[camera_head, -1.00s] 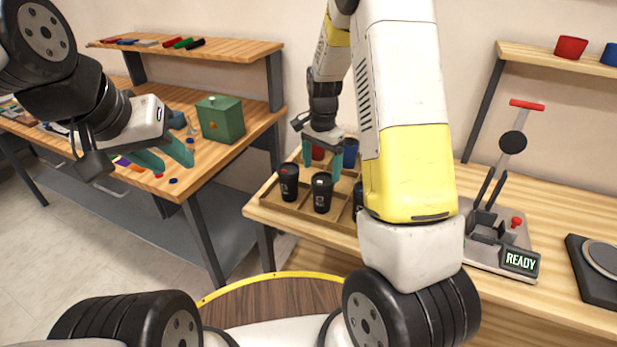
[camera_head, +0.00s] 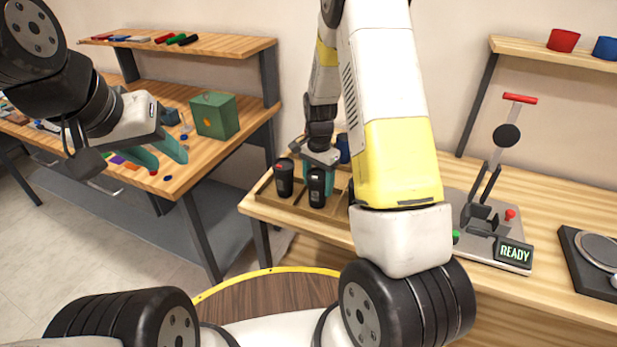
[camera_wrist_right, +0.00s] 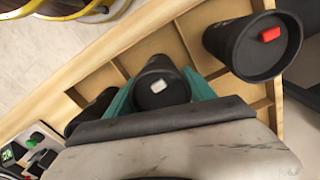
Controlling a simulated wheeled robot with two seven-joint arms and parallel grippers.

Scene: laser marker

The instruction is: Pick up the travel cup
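The black travel cup (camera_head: 316,188) with a pale button on its lid stands upright in a wooden divided tray (camera_head: 333,222). It also shows in the right wrist view (camera_wrist_right: 158,92). My right gripper (camera_head: 319,172) is lowered around this cup, with one teal finger on each side; contact is unclear. A second black cup (camera_head: 283,183) stands to its left, and the right wrist view shows a black cup with a red lid button (camera_wrist_right: 255,50). My left gripper (camera_head: 158,155) is open and empty, near the left bench.
A blue cup (camera_head: 343,148) stands behind in the tray, partly hidden by my arm. The laser marker (camera_head: 482,222) with a READY screen (camera_head: 514,253) is to the right. A green box (camera_head: 215,116) sits on the left bench. Cups stand close on both sides of my right gripper.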

